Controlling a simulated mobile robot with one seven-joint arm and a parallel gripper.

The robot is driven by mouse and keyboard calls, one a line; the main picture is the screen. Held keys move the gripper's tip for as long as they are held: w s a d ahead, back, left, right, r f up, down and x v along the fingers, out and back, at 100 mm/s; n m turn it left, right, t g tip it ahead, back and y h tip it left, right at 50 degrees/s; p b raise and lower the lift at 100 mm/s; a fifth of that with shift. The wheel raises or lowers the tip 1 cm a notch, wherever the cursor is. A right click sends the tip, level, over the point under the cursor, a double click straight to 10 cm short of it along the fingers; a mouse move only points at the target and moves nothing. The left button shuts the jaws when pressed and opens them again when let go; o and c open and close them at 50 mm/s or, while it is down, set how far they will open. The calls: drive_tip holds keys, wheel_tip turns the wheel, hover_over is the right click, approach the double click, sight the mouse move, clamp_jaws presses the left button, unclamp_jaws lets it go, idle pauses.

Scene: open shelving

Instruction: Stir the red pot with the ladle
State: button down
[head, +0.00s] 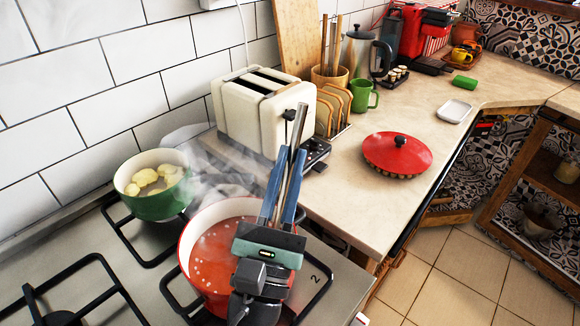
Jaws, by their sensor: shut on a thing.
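The red pot (207,298) stands on the stove at the bottom centre, full of orange-red soup with small pale bits, and steam rises from it. My gripper (291,153) is over the right side of the pot, its blue fingers pointing up the picture. It is shut on the ladle (298,126), whose thin metal handle rises between the fingers to a dark tip. The ladle's bowl is hidden behind my gripper and arm, so I cannot tell whether it is in the soup. My arm also covers the pot's right part.
A green pot (160,206) with yellow pieces stands left of the red pot. A cream toaster (262,122), toast rack (334,108) and green mug (364,97) stand behind. A red lid (398,152) lies on the counter, with clear room around it.

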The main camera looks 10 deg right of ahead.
drive_tip(key=shift+r, duration=0.1)
wheel_tip(320, 180, up, 12)
drive_tip(key=p, duration=1.1)
drive_tip(key=shift+s, duration=0.15)
idle(0.7)
